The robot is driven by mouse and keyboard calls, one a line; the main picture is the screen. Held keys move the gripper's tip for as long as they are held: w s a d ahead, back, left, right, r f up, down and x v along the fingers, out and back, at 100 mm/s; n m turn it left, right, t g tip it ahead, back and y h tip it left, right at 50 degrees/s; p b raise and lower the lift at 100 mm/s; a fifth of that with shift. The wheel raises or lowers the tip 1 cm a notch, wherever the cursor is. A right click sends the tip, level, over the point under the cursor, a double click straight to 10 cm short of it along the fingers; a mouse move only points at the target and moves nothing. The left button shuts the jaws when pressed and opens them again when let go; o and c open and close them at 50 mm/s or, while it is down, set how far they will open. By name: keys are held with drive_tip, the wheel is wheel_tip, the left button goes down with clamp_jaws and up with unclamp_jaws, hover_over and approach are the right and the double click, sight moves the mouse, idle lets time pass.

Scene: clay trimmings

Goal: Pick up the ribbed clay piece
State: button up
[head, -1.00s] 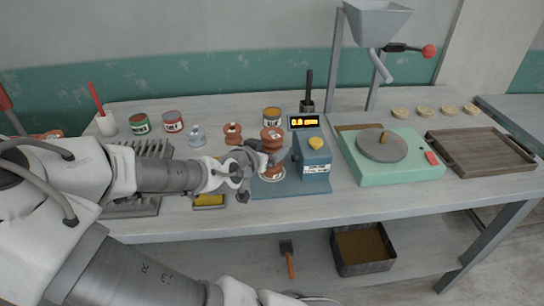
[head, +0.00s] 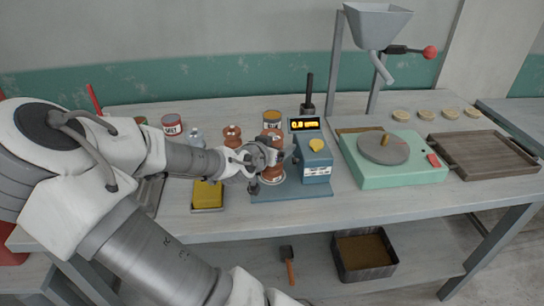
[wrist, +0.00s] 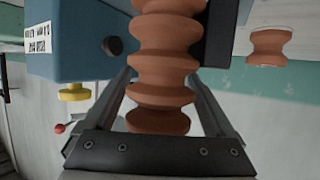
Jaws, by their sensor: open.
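The ribbed reddish-brown clay piece (head: 272,174) stands upright on the blue base plate (head: 312,190) of a gauge, left of its blue block (head: 315,163). My gripper (head: 274,160) is open at the piece's middle and hides part of it in the head view. In the wrist view the clay piece (wrist: 163,60) fills the middle, between the two open fingers of my gripper (wrist: 165,85). I cannot tell whether either finger touches it. A second, similar clay piece (head: 232,135) stands behind and to the left on the bench; one also shows at the right of the wrist view (wrist: 268,45).
The gauge block, with a yellow knob (head: 317,144) and lit display (head: 304,123), stands close right of my gripper. A yellow sponge (head: 207,194) lies in front-left. A green wheel machine (head: 400,172) and wooden tray (head: 478,158) are farther right.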

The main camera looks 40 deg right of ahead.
sight(274, 132)
clamp_jaws()
drive_tip(key=shift+r, duration=0.2)
idle(0.4)
wheel_tip(274, 132, up, 2)
drive_tip(key=p, duration=0.2)
drive_tip(key=shift+r+p, duration=0.2)
drive_tip(key=shift+p, duration=0.1)
drive_tip(key=shift+r+p, duration=0.85)
drive_tip(key=shift+r, duration=0.05)
drive_tip(key=s+d+r+b, duration=0.1)
drive_tip(key=s+r+b, duration=0.2)
drive_tip(key=s+r, duration=0.3)
drive_tip(key=shift+s+r, duration=0.2)
drive_tip(key=shift+s, duration=2.5)
